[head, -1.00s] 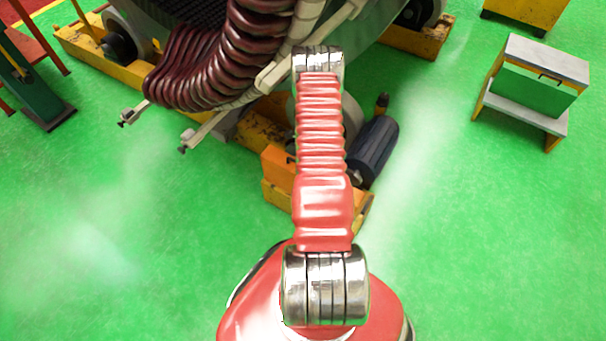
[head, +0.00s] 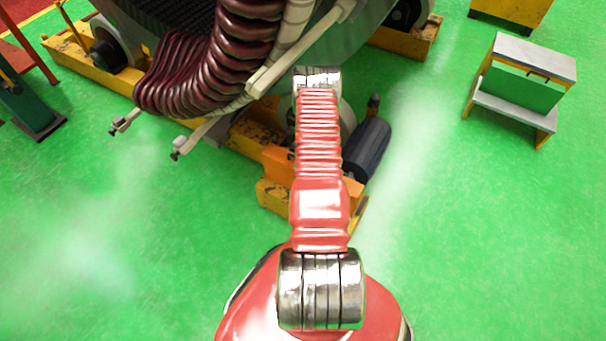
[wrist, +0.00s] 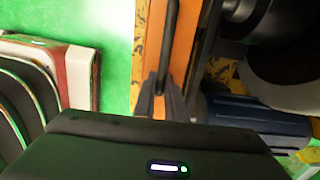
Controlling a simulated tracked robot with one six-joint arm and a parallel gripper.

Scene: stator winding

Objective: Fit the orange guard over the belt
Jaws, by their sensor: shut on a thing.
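The orange guard (wrist: 188,45) shows in the wrist view as a long orange panel with a dark bar along it. My gripper (wrist: 162,100) is shut on the dark bar, which runs between its dark fingers. In the head view, an orange piece (head: 280,160), seemingly the guard, shows just left of my red arm, close to the yellow frame. My arm hides the rest of it and the gripper there. I cannot make out the belt in either view, nor tell whether the guard touches the frame.
A dark blue motor (head: 367,148) lies right of my arm; it also shows in the wrist view (wrist: 255,120). The stator's dark red coils (head: 190,75) and pale rods overhang at upper left. A small bench (head: 530,58) stands at right.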

